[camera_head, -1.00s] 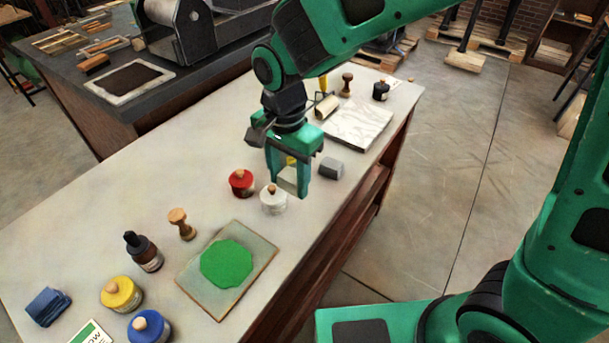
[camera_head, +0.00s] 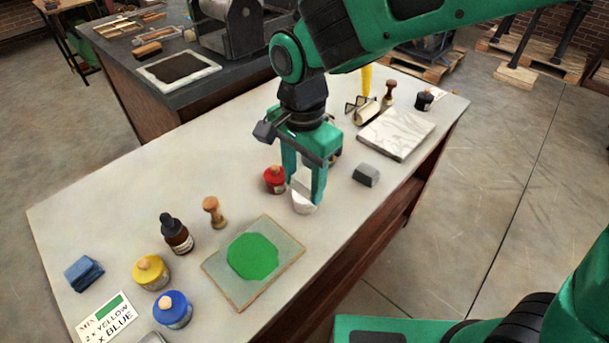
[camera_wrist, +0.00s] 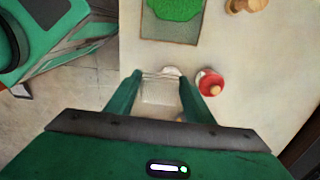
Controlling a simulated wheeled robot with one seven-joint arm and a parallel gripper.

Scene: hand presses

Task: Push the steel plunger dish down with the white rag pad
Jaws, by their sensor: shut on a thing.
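My gripper (camera_head: 304,190) points down over the table, beside the red jar. It is shut on a pale block, seemingly the white rag pad (camera_wrist: 159,92), which shows between the fingers in the wrist view. A white rounded thing (camera_head: 304,208) is just below the fingertips in the head view and mostly hidden. It is where a white knobbed jar stood, and I cannot tell whether the pad touches it. I cannot clearly identify the steel plunger dish. Only a grey edge (camera_head: 152,338) shows at the bottom of the head view.
The red jar (camera_head: 275,180) stands close left of my gripper, a grey block (camera_head: 366,175) to its right. Nearer are the glass plate with green ink (camera_head: 288,269), a wooden stamp (camera_head: 213,211), a dark bottle (camera_head: 176,234), yellow (camera_head: 151,272) and blue (camera_head: 172,309) jars.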

